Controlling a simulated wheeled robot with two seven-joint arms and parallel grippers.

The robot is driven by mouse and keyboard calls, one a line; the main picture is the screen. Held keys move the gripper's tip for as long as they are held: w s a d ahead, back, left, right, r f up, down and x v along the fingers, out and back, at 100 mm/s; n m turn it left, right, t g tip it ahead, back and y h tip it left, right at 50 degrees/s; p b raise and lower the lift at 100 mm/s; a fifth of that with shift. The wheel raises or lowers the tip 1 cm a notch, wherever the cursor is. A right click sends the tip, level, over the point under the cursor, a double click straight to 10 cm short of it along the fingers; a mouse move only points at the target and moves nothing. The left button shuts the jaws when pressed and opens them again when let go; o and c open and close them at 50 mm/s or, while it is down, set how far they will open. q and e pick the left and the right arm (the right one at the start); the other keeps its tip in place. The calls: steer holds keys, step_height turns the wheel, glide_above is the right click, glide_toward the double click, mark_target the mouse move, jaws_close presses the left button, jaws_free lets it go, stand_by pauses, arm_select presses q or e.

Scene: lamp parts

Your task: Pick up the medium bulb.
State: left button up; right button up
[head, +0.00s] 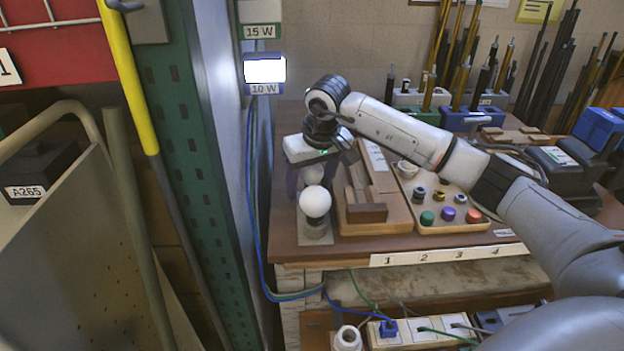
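A round white bulb (314,201) stands upright at the front of a grey plate (314,238) near the table's left edge. A second, smaller-looking white bulb (312,174) shows just behind it, partly covered by the front bulb and my gripper. My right gripper (312,184) points down over this spot, its fingers apart on either side of the rear bulb. I see no clear contact between fingers and bulb, and the fingertips are partly hidden. Which bulb is the medium one is not clear from this view. My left gripper is not in view.
A wooden tray with brown blocks (367,213) stands right of the bulbs. Further right, another tray (450,226) holds coloured caps and small sockets. A green shelf post (190,150) and cables are close on the left. Tools and rods crowd the back.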

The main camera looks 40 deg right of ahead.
steer(key=c, duration=1)
steer(key=shift+o, duration=0.2)
